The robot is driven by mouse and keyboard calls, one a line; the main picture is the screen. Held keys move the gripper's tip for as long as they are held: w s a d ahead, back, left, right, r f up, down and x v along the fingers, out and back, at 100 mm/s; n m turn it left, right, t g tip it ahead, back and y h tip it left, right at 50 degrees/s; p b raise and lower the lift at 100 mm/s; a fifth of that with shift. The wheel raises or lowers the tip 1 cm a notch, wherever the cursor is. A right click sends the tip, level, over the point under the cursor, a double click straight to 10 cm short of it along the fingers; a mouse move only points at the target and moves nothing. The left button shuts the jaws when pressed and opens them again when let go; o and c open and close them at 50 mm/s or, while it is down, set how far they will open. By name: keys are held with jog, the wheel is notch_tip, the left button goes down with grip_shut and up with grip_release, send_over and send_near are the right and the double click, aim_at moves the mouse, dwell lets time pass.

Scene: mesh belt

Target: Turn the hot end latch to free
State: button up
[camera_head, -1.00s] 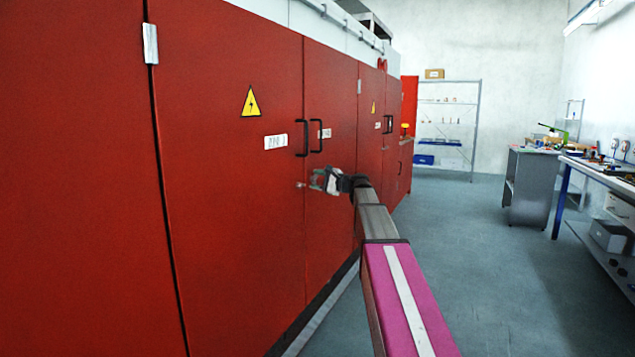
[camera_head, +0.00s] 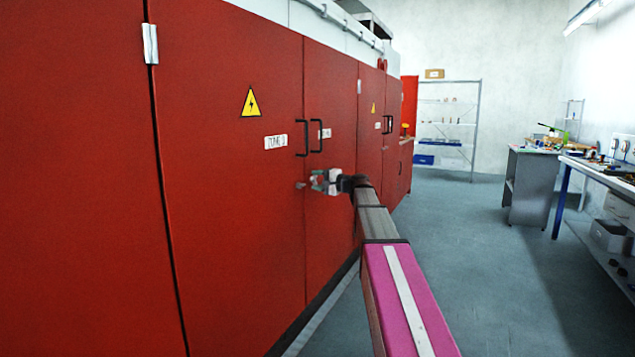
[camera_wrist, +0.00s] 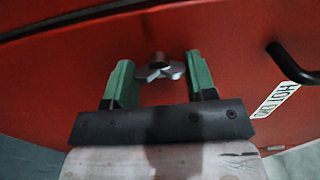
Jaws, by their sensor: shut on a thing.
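The hot end latch (camera_wrist: 160,71) is a small silver winged knob on a dark post on the red door. In the wrist view it sits between the two green fingers of my gripper (camera_wrist: 154,84), its wings reaching across to both. My gripper is shut on it. In the head view my gripper (camera_head: 319,181) is at the doors, below the black handles. A small grey metal piece (camera_head: 300,185) shows just left of the fingertips; I cannot tell if it is the same latch. A white label (camera_wrist: 275,99) reading HOT END lies right of the gripper in the wrist view.
A black door handle (camera_wrist: 291,63) stands out at the right of the wrist view. The red cabinet (camera_head: 230,220) runs along the left. The grey floor (camera_head: 460,260) to the right is open, with a workbench (camera_head: 600,172) at the far right.

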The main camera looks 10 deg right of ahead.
dwell(0.3)
jog(key=o, duration=0.9)
jog(key=shift+o, duration=0.2)
jog(key=shift+s+d, duration=0.1)
jog(key=v, duration=1)
jog(key=shift+s+d, duration=0.2)
jog(key=shift+d, duration=0.05)
jog(key=s+a+f+n+g+h, duration=0.1)
jog(key=s+a+f+g+h, duration=0.2)
jog(key=f, duration=0.6)
jog(key=s+a+f+n+g+h, duration=0.1)
jog(key=s+a+f, duration=0.3)
jog(key=f, duration=0.6)
jog(key=s+a+f+g+h, duration=0.2)
jog(key=s+f, duration=0.3)
jog(key=f, duration=0.4)
jog(key=s+f+n+g+h, duration=0.4)
jog(key=s+f+h, duration=0.4)
jog(key=s+f, duration=1)
jog(key=shift+s+d+f+n+g+h, duration=0.35)
jog(key=shift+s+n, duration=0.15)
jog(key=shift+s, duration=0.1)
